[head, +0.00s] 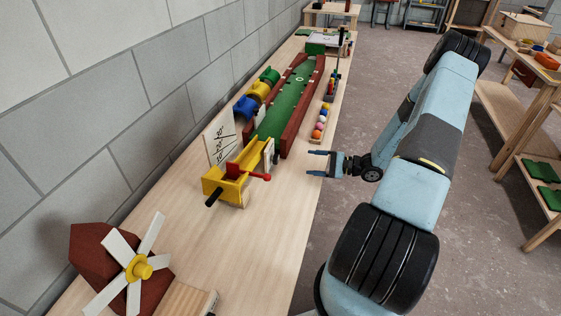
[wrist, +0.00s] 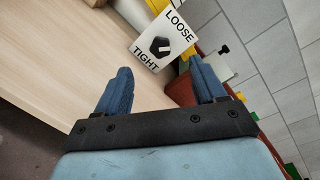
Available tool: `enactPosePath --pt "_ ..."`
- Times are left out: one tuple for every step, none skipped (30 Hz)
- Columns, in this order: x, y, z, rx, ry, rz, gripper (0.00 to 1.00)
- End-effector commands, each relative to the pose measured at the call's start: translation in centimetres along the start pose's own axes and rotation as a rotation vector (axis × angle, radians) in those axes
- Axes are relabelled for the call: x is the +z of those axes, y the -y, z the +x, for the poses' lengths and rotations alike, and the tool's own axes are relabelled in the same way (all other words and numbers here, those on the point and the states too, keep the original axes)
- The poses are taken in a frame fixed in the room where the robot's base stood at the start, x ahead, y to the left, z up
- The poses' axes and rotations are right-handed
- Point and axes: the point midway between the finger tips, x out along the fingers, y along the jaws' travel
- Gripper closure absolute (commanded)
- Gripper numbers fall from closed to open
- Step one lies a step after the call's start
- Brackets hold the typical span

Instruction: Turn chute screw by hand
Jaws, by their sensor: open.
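The chute screw (wrist: 160,46) is a dark knob with a pale mark, on a white card (wrist: 172,29) that reads LOOSE and TIGHT in the wrist view. The knob lies just beyond and between my fingertips, apart from them. In the head view a white plate (head: 268,156) stands at the yellow chute (head: 226,180); the knob cannot be made out there. My gripper (head: 309,163) is open and empty, to the right of the chute at the table's right edge. It also shows in the wrist view (wrist: 160,68).
A red lever (head: 250,174) juts from the chute. A green lane with red-brown walls (head: 290,100) runs behind, with a rack of coloured balls (head: 319,126) beside it. A white-bladed windmill (head: 137,266) stands in front. Bare wood table (head: 262,235) lies nearer.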

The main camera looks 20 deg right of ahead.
Motion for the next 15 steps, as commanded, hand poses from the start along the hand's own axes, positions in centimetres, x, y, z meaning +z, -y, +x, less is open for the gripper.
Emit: enactPosePath --pt "-0.6 -0.6 -0.2 -0.028 -0.011 0.012 0.3" --pt "-0.9 -0.9 -0.3 -0.042 -0.018 0.017 0.3" --pt "-1.2 -1.2 -0.3 -0.059 -0.025 0.021 0.3" --pt "-1.4 -1.4 -0.4 -0.069 -0.029 0.024 0.3" --pt "-1.5 -1.6 -0.5 -0.078 -0.034 0.027 0.3" --pt "-1.7 -1.7 -0.5 -0.087 -0.039 0.03 0.3" --pt "-1.8 -1.8 -0.6 -0.093 -0.042 0.032 0.3" --pt "-1.9 -1.9 -0.6 -0.098 -0.044 0.033 0.3" --pt "-2.0 -2.0 -0.5 -0.101 -0.046 0.035 0.3" --pt "-2.0 -2.0 -0.3 -0.103 -0.046 0.035 0.3" --pt "-2.1 -2.0 -0.2 -0.103 -0.046 0.035 0.3" --pt "-2.1 -2.0 0.1 -0.103 -0.046 0.034 0.3" --pt "-2.1 -1.9 0.5 -0.102 -0.046 0.034 0.3" --pt "-2.1 -1.9 0.8 -0.102 -0.046 0.034 0.3" --pt "-2.1 -1.8 1.4 -0.102 -0.046 0.034 0.3"
